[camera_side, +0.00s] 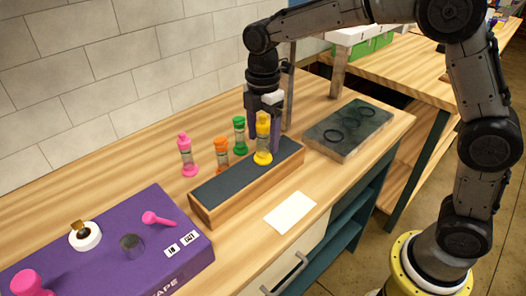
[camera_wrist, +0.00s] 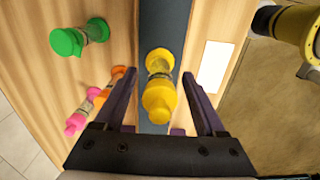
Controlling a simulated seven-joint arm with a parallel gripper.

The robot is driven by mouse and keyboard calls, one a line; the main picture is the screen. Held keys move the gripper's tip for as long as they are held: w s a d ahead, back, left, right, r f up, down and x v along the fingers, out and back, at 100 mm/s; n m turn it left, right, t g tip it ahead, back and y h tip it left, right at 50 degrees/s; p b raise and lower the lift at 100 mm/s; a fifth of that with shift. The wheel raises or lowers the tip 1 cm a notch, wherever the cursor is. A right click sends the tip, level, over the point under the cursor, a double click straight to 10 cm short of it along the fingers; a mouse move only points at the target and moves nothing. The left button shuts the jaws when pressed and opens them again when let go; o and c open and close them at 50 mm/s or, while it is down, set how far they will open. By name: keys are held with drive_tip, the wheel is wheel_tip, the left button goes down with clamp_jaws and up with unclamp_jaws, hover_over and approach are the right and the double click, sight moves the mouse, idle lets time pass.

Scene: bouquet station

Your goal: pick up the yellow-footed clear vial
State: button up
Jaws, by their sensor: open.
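The yellow-footed clear vial (camera_side: 263,140) stands upright on the dark top of a wooden block (camera_side: 210,198) in the side view. Its top and foot are yellow. In the wrist view the yellow-footed vial (camera_wrist: 160,85) lies between the two spread fingers of my gripper (camera_wrist: 160,105), with space on both sides. My gripper (camera_side: 262,120) is open and pointed down at the vial in the side view; the far finger is partly hidden. I cannot tell whether either finger touches the vial.
Green (camera_side: 239,135), orange (camera_side: 221,153) and pink (camera_side: 185,155) vials stand on the table behind the block. A dark tray (camera_side: 348,130) is at right. A purple box (camera_side: 110,245) with small items is at left. A white card (camera_side: 290,212) lies in front.

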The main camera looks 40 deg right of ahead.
drive_tip(key=shift+c, duration=0.3)
clamp_jaws()
drive_tip(key=shift+r, duration=0.1)
idle(1.0)
